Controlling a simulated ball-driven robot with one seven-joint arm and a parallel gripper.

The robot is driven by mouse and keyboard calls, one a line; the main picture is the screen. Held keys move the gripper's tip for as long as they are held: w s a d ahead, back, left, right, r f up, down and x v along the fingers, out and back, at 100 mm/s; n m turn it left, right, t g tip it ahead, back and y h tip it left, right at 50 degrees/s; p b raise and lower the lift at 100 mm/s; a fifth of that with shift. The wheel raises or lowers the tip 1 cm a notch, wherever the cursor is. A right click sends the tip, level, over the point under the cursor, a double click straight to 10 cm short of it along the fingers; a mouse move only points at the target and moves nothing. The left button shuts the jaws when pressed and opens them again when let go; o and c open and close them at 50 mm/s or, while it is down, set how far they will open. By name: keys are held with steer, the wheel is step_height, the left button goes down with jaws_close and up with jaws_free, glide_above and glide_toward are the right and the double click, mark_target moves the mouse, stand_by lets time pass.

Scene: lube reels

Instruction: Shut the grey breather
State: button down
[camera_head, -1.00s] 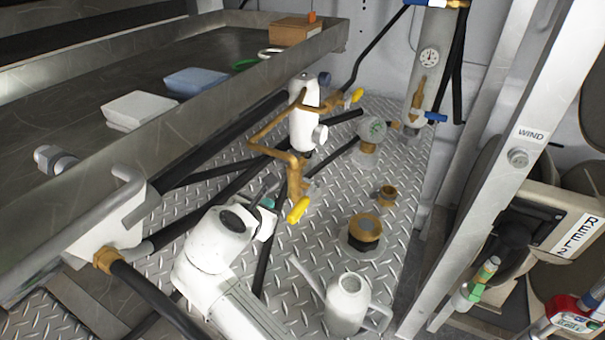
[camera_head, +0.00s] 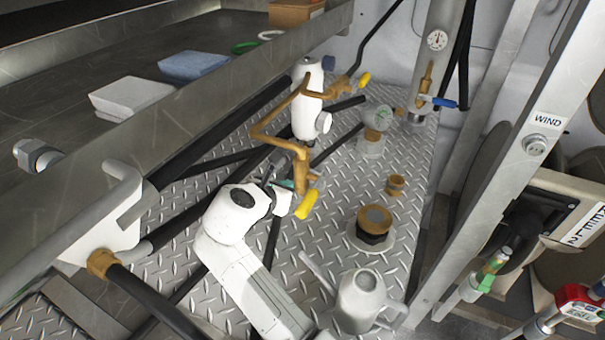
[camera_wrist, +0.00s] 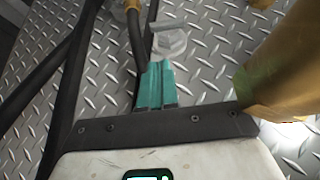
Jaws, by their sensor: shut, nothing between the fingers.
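A small grey fitting with a flat lever-like top (camera_wrist: 170,38) stands just beyond my fingertips in the wrist view; I take it for the grey breather, but cannot tell for certain. In the head view a bit of grey (camera_head: 314,176) shows beside the brass pipe (camera_head: 302,172), partly hidden by it. My gripper (camera_head: 287,184) is beside the lower end of this pipe, near its yellow handle (camera_head: 306,204). In the wrist view the teal fingers (camera_wrist: 156,84) are together and empty, pointing at the grey fitting; contact cannot be told.
A large brass part (camera_wrist: 285,65) is close on the right in the wrist view. A black hose (camera_wrist: 137,40) runs at the fingers' left. A watering can (camera_head: 362,298), a brass-capped filler (camera_head: 374,224) and a gauge fitting (camera_head: 376,122) stand on the tread plate.

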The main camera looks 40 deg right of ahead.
mark_target(314, 175)
steer(key=x, duration=0.5)
steer(key=shift+d+f, duration=0.1)
steer(key=shift+d, duration=0.1)
steer(key=shift+w+d, duration=0.25)
steer(key=shift+d, duration=0.4)
steer(key=shift+w+d, duration=0.25)
steer(key=shift+d, duration=0.35)
steer(key=shift+w+d, duration=0.25)
steer(key=shift+d, duration=0.4)
